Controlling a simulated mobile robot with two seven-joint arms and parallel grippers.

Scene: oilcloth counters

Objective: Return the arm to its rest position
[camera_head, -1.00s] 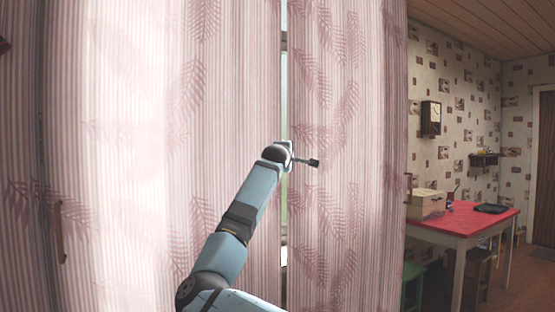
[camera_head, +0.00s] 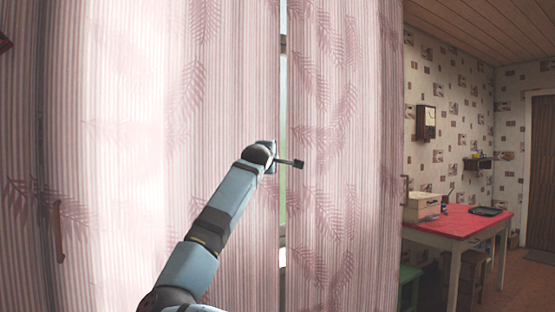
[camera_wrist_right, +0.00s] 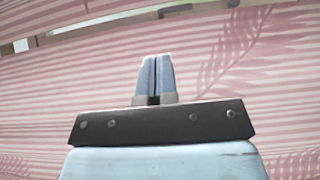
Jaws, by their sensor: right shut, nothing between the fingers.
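My right arm (camera_head: 207,235) reaches up from the bottom of the head view, in front of tall pink striped panels. My right gripper (camera_head: 298,163) is at its end, just right of the narrow gap between the two panels. In the right wrist view the two fingers (camera_wrist_right: 156,62) are together with nothing between them. Pink striped surface fills the background there, and I cannot tell how far it is from the fingertips. My left gripper is not in view.
The left panel (camera_head: 130,130) and right panel (camera_head: 345,130) fill most of the head view. A wooden handle (camera_head: 57,232) is at far left. At right, a red-topped table (camera_head: 455,224) holds a box (camera_head: 422,203) and a dark tray (camera_head: 486,211). Stools stand beneath it.

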